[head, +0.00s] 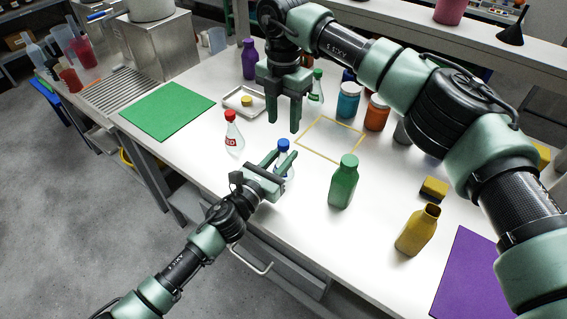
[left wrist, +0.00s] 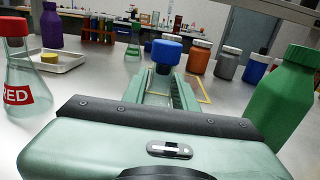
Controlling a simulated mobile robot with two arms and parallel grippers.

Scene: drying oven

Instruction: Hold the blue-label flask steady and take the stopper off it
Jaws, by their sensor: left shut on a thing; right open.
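The blue-label flask (head: 285,172) stands on the white bench with a blue stopper (head: 283,145) in its neck. The stopper also shows in the left wrist view (left wrist: 166,52), between the far ends of the fingers. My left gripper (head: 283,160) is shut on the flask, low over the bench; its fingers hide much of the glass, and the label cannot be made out. My right gripper (head: 284,112) is open and empty, pointing down, behind and above the flask. It is apart from the stopper.
A red-label flask (head: 233,133) stands left of the flask, a green bottle (head: 343,182) to its right. A tray (head: 244,101) with a yellow stopper, a green-stoppered flask (head: 316,88) and several jars stand behind. A yellow outlined square (head: 351,156) lies clear.

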